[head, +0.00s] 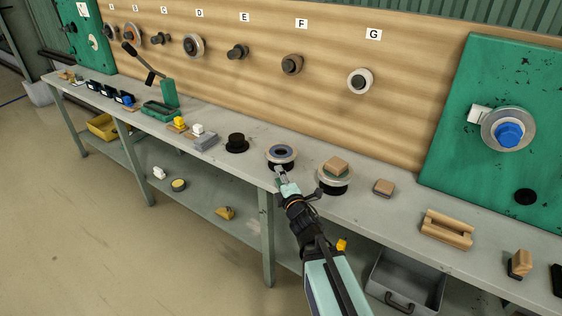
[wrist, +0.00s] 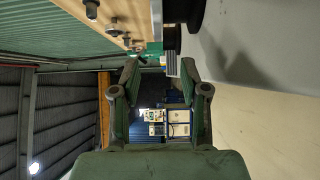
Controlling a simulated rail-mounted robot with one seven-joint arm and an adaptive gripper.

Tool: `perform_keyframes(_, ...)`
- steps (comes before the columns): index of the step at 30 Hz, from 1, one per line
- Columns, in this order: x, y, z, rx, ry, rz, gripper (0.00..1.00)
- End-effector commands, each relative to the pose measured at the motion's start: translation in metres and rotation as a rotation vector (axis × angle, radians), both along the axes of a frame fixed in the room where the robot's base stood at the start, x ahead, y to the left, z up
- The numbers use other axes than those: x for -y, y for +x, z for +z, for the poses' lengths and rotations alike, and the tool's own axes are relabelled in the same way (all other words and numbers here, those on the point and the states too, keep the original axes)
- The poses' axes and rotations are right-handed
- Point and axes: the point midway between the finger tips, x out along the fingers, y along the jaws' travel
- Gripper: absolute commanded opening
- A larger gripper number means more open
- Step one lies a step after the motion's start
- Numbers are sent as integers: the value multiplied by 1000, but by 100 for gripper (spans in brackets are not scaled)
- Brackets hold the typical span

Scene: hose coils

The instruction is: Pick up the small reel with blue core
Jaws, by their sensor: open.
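Right of the reel, a larger reel (head: 333,184) carries a wooden block (head: 336,167). A black spool (head: 236,143) stands to the left. The grey bench (head: 405,207) runs along a wooden board (head: 330,88) with lettered pegs. Floor space in front is open.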

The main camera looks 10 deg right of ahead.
Motion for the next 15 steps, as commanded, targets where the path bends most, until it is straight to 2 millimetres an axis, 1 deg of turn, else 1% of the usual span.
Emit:
perform_keyframes(1, 0, 1, -5, 4, 0, -3, 45)
perform_keyframes(2, 1, 2, -5, 4, -1, -5, 45)
perform_keyframes(4, -1, 20, 1, 3, 0, -5, 45)
perform_keyframes(9, -6, 52, 1, 2, 1, -6, 45)
perform_keyframes(12, -8, 65, 1, 2, 0, -6, 45)
perform_keyframes(15, -9, 73, 1, 2, -1, -6, 45)
